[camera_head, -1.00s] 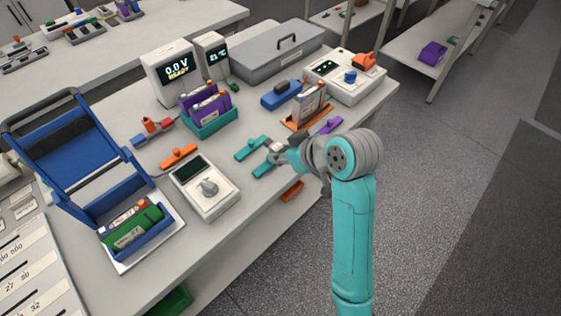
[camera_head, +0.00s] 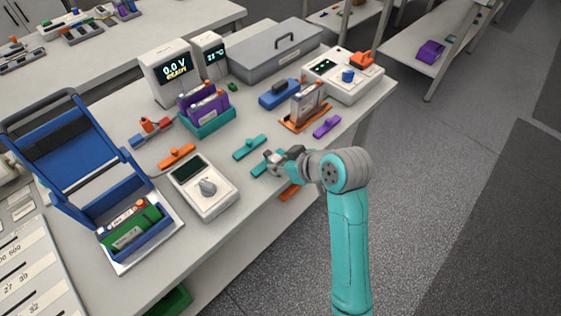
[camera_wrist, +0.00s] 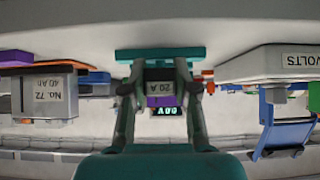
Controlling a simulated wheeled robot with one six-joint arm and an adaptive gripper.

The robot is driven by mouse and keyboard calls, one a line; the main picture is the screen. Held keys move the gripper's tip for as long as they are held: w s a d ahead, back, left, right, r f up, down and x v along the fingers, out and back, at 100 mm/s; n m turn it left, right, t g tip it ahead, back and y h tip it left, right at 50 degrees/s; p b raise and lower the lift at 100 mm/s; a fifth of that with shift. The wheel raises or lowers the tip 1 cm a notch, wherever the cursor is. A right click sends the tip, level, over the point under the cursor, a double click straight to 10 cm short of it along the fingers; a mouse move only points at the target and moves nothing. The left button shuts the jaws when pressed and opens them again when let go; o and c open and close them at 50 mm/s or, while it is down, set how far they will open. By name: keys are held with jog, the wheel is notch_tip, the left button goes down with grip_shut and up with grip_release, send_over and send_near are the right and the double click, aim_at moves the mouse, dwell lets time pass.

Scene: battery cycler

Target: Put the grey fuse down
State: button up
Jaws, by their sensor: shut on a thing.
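The grey fuse (camera_wrist: 161,88), marked "20 A", sits between the two fingertips of my gripper (camera_wrist: 160,92) in the wrist view. My gripper is shut on it. In the head view my gripper (camera_head: 272,159) is low over the front part of the bench, and the fuse is hard to pick out there. A teal bar (camera_wrist: 160,53) lies just past the fuse in the wrist view. In the head view one teal bar (camera_head: 250,147) lies beyond my gripper. Another teal piece (camera_head: 260,169) lies beside the fingers, partly hidden. I cannot tell whether the fuse touches anything below.
A white meter with a knob (camera_head: 203,187) stands to the left. An orange bar (camera_head: 177,155) and a purple bar (camera_head: 327,126) lie on the bench (camera_head: 225,222). An orange stand (camera_head: 292,125) with a grey module is behind right. The bench's front edge is near.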

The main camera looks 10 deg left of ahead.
jog(key=o, duration=0.9)
jog(key=shift+c, duration=0.2)
jog(key=shift+r, duration=0.55)
jog(key=v, duration=1.1)
jog(key=shift+s+d+r, duration=0.2)
jog(key=shift+d, duration=0.1)
jog(key=shift+f, duration=0.1)
